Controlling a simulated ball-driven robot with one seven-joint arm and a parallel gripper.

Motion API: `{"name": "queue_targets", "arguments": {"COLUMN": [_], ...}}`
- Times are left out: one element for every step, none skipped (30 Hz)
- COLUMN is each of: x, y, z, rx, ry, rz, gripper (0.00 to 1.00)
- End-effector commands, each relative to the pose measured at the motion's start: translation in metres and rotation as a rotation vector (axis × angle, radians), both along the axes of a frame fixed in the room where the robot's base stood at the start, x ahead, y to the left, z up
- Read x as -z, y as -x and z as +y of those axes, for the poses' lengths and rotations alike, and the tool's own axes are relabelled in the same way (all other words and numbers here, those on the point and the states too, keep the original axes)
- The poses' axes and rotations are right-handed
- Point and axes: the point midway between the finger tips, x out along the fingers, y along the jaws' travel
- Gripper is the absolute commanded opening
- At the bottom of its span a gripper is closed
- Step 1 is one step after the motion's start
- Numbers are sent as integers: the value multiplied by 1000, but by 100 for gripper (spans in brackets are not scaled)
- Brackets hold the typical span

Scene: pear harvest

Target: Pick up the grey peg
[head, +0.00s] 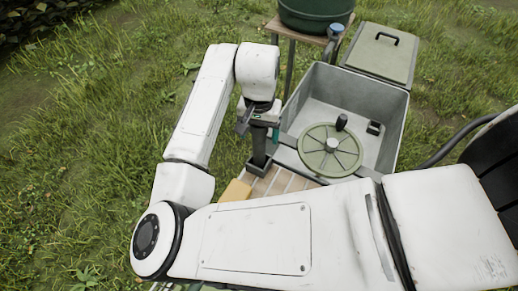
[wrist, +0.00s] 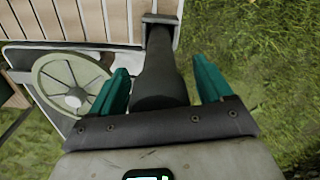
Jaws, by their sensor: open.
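The grey peg (head: 259,146) is a dark, upright cylinder seated in a small bracket (head: 258,167) at the left corner of the grey basin. In the wrist view the peg (wrist: 160,75) runs from the bracket (wrist: 162,18) toward my palm. My gripper (wrist: 161,66) is open, with one teal finger on each side of the peg. Gaps show between the peg and both fingers. In the head view my gripper (head: 258,117) is over the peg's top and hides its upper end.
Wooden slats (head: 279,183) and a yellow block (head: 236,190) lie in front. A lidded box (head: 381,53) and a green tub (head: 315,14) stand behind. Open grass lies left.

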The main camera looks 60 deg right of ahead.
Motion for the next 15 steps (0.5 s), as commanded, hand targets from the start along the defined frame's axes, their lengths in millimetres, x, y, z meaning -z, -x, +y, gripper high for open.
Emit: {"name": "queue_targets", "arguments": {"x": [1, 1, 2, 2, 1, 1, 1, 1, 1, 1, 1, 1, 1, 1, 1], "y": [0, 0, 0, 0, 0, 0, 0, 0, 0, 0, 0, 0, 0, 0, 0], "z": [0, 0, 0, 0, 0, 0, 0, 0, 0, 0, 0, 0, 0, 0, 0], "rx": [0, 0, 0, 0, 0, 0, 0, 0, 0, 0, 0, 0, 0, 0, 0], "ry": [0, 0, 0, 0, 0, 0, 0, 0, 0, 0, 0, 0, 0, 0, 0], "rz": [0, 0, 0, 0, 0, 0, 0, 0, 0, 0, 0, 0, 0, 0, 0], "gripper": [79, 79, 79, 79, 79, 79, 77, 74, 71, 68, 65, 61, 58, 55, 51]}}
